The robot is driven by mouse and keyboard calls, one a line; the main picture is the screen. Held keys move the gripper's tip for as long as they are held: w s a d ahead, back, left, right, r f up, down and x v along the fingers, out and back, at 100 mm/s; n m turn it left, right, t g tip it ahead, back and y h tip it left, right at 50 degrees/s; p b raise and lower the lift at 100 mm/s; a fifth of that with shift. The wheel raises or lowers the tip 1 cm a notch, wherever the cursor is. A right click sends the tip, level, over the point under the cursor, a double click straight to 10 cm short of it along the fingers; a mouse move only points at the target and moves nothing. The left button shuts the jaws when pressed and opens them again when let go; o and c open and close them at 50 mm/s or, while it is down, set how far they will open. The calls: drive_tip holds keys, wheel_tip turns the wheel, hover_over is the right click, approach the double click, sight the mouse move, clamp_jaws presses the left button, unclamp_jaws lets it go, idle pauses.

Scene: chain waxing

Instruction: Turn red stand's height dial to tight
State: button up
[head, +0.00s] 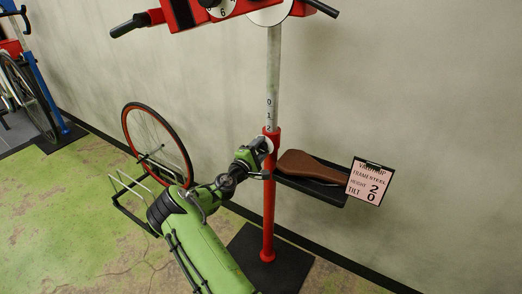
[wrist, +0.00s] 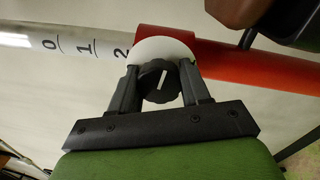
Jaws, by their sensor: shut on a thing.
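The red stand (head: 268,215) rises from a dark base plate, with a pale inner tube (head: 273,75) marked 0, 1, 2 above its red sleeve. The 2 is nearest the sleeve's edge. The height dial (wrist: 158,82) is a dark round knob with a white pointer line, in front of a white disc (wrist: 165,50) on the red sleeve. In the wrist view the pointer stands near upright, tilted slightly right. My gripper (wrist: 160,85) is shut on the dial, one finger on each side. In the head view my gripper (head: 262,150) hides most of the dial. No tight or loose marking is readable.
A tray (head: 335,197) on the stand's right holds a brown saddle (head: 310,167). A card (head: 369,181) there reads height 2, tilt 0. A red-rimmed wheel (head: 187,160) stands in a rack at left. A red clamp head (head: 225,10) is above, the wall behind.

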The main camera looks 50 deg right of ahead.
drive_tip(key=m, duration=0.6)
drive_tip(key=shift+g, duration=0.3)
drive_tip(key=shift+m, duration=2.3)
drive_tip(key=o, duration=1)
drive_tip(key=shift+o, duration=0.2)
drive_tip(key=shift+a, duration=0.1)
drive_tip(key=a+p, duration=0.3)
drive_tip(key=a, duration=1.2)
drive_tip(key=shift+s+a+f+g, duration=0.3)
drive_tip(key=shift+f+g, duration=0.1)
